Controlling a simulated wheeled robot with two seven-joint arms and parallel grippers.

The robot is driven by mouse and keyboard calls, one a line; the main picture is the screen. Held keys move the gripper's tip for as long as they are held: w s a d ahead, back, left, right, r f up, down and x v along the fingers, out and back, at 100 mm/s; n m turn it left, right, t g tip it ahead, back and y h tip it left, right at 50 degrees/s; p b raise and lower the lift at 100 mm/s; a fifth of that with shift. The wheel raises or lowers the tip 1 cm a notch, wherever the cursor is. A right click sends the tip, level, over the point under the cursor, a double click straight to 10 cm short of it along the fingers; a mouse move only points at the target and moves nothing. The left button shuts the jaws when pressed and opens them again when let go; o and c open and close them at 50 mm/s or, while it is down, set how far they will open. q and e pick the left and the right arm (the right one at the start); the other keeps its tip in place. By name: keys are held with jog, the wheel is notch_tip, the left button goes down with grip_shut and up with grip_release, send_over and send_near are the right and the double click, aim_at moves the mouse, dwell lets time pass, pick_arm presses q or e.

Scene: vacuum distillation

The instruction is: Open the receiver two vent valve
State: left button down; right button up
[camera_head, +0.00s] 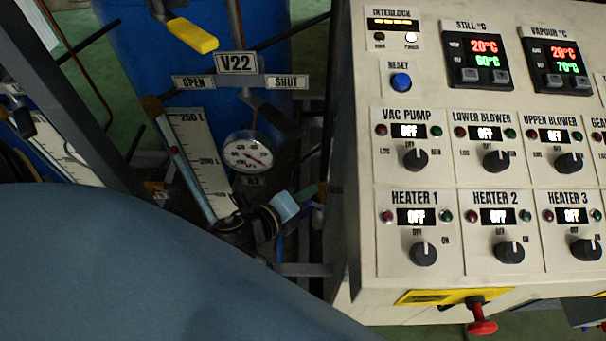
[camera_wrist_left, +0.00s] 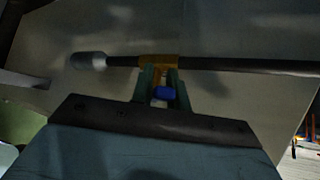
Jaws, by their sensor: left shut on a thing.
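The V22 sign (camera_head: 238,62) stands in the head view, with an OPEN label (camera_head: 193,82) to its left and a SHUT label (camera_head: 287,82) to its right. A yellow lever grip (camera_head: 193,35) shows above the OPEN label. In the left wrist view my left gripper (camera_wrist_left: 160,73) has its green fingers closed at a yellow-brown handle part (camera_wrist_left: 160,61), which appears in line with a dark rod. A blue piece (camera_wrist_left: 166,93) shows between the fingers. In the head view my arm covers the lower left, and the fingers' hold is not clear. My right gripper is out of view.
A control panel (camera_head: 455,180) with several knobs and displays fills the right side. A red knob (camera_head: 482,326) sticks out below it. A round gauge (camera_head: 248,152) and a scale plate (camera_head: 205,165) stand before a blue drum (camera_head: 125,60). The space between is crowded.

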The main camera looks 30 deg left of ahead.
pick_arm(q)
jog(key=shift+w+d+r+m+g+y+p, duration=0.1)
jog(key=shift+r+m+g+y+p, duration=0.25)
jog(key=shift+p, duration=0.25)
jog(key=shift+f, duration=0.15)
jog(key=c, duration=1.4)
grip_release()
jog(key=shift+o, duration=0.2)
jog(key=b+v, duration=0.1)
jog(key=v, duration=1.2)
jog(key=shift+b, duration=0.4)
